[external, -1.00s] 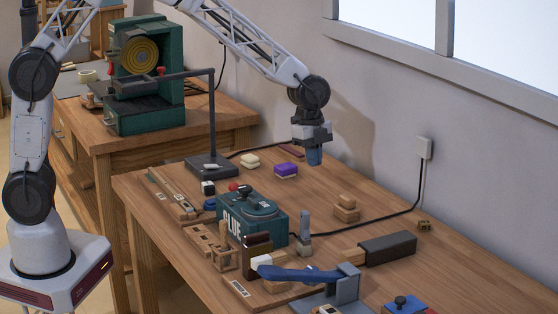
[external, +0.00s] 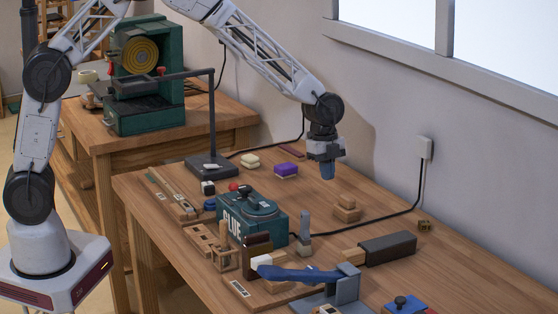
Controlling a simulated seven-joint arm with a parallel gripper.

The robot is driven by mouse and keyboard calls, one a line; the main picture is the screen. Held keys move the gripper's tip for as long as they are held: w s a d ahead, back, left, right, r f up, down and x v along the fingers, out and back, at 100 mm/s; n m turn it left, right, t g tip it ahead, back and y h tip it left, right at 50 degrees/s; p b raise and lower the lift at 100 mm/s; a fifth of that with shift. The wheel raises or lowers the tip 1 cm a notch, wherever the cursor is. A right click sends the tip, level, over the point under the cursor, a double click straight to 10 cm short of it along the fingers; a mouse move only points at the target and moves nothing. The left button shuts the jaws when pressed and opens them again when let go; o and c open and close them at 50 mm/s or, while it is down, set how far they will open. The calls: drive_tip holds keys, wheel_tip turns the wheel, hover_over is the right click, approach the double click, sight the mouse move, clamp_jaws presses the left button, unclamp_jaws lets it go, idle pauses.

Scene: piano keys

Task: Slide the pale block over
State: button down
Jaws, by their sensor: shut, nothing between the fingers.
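A pale cream block (external: 250,160) lies on the wooden table (external: 430,275) toward the back, left of a purple block (external: 286,170). A pale wooden stepped block (external: 346,208) sits farther right, and a whitish block (external: 262,262) is at the dark holder near the front. I cannot tell which one the task names. My gripper (external: 327,172), with blue fingertips, is shut and empty. It hangs above the back part of the table, right of the purple block and behind the wooden stepped block, touching neither as far as I can see.
A green glue box (external: 252,217) stands mid-table, with a black lamp stand (external: 210,165) behind it. A cable crosses the table to the wall. The right-hand surface is mostly clear.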

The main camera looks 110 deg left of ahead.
sight(349, 199)
drive_tip(key=w+d, duration=0.8)
drive_tip(key=shift+w+d, duration=0.1)
drive_tip(key=shift+f, duration=1.1)
drive_tip(key=shift+s, duration=0.25)
drive_tip(key=s+a, duration=0.4)
drive_tip(key=s, duration=0.1)
drive_tip(key=s+a, duration=0.4)
drive_tip(key=a, duration=0.1)
drive_tip(key=s+a, duration=0.5)
drive_tip(key=shift+s+a+f, duration=0.1)
drive_tip(key=shift+s+f, duration=0.15)
drive_tip(key=shift+s, duration=0.05)
drive_tip(key=shift+w+r, duration=0.25)
drive_tip(key=shift+r, duration=0.75)
